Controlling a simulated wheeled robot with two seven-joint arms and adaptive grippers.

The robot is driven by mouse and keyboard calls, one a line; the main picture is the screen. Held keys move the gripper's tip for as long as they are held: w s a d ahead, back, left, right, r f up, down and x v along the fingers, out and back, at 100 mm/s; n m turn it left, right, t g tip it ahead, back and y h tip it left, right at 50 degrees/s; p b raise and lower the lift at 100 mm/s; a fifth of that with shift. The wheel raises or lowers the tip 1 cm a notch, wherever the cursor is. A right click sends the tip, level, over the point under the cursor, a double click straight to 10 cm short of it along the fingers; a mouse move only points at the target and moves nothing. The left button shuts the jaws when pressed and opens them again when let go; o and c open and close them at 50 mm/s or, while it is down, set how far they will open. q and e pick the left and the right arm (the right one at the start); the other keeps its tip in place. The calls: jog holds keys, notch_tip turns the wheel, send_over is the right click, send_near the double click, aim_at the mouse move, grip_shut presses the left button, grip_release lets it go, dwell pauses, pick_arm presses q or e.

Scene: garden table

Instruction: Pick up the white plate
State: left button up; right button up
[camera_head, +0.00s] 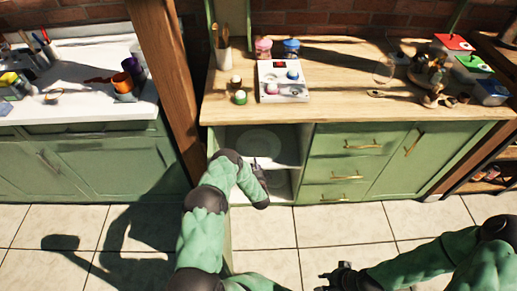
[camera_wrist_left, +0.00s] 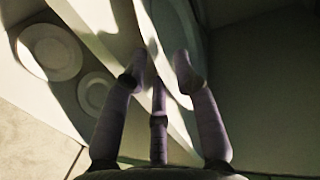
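A white plate (camera_head: 258,140) lies on the upper shelf of an open cabinet compartment in the head view. My left gripper (camera_head: 259,172) is at the front of this compartment, just below and in front of the plate. In the left wrist view, the left gripper (camera_wrist_left: 160,65) has its fingers spread, with nothing held, close to a pale shelf edge. Part of a round plate (camera_wrist_left: 175,25) shows beyond the fingertips, cut by the top border. My right gripper (camera_head: 335,278) is low over the floor, away from the cabinet; its fingers are too small to read.
Two more round dishes, a larger one (camera_wrist_left: 50,52) and a smaller one (camera_wrist_left: 95,92), show at left in the left wrist view. The shelf edge and compartment walls are close around my left gripper. Green drawers (camera_head: 345,160) stand to the right. The tiled floor (camera_head: 340,225) is clear.

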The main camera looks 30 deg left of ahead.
pick_arm(q)
grip_shut()
jog(key=shift+r, duration=0.2)
